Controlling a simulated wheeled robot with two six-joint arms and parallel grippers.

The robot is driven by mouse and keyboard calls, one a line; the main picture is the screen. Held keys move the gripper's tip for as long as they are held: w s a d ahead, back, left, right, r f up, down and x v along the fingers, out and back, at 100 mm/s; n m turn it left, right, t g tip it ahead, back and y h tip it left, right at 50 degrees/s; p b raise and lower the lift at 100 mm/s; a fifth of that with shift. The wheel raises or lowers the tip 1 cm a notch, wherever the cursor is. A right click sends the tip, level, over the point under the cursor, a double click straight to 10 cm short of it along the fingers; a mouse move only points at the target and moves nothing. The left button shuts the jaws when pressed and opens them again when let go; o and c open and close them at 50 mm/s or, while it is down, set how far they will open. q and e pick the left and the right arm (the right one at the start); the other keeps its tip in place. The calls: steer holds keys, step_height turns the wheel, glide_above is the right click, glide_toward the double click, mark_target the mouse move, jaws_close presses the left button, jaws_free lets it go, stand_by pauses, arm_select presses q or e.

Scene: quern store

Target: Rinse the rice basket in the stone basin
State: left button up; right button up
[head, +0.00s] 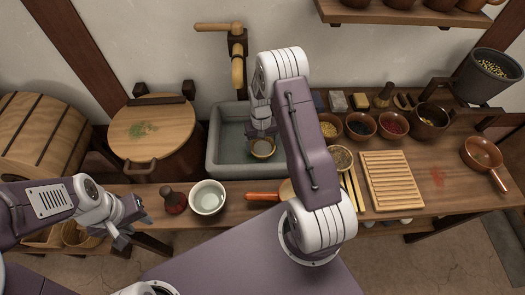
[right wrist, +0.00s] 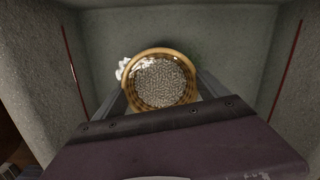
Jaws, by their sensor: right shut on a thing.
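The rice basket (head: 262,150) is a small round woven basket inside the grey stone basin (head: 214,148). In the right wrist view the basket (right wrist: 160,82) is full of pale grains and looks upright, with the basin walls (right wrist: 240,40) around it. My right gripper (head: 262,134) reaches down into the basin and is shut on the basket, one finger on each side. I cannot tell whether the basket touches the basin floor. White bits (right wrist: 122,68) show beside its left rim. My left gripper (head: 135,228) is empty and open, in front of the counter at the left.
A wooden spout (head: 238,72) stands behind the basin. A lidded wooden tub (head: 152,130) is to its left. A dark red bottle (head: 174,200) and a white bowl (head: 208,197) stand in front. Several bowls, a slatted board (head: 391,180) and a pan (head: 482,155) fill the right.

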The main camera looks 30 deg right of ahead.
step_height(320, 180, up, 16)
steer(key=p, duration=1.3)
steer(key=shift+p, duration=0.3)
stand_by(1.5)
step_height(320, 180, up, 4)
steer(key=p, duration=0.4)
glide_above(263, 150)
steer(key=shift+w, duration=0.1)
steer(key=shift+f, duration=0.1)
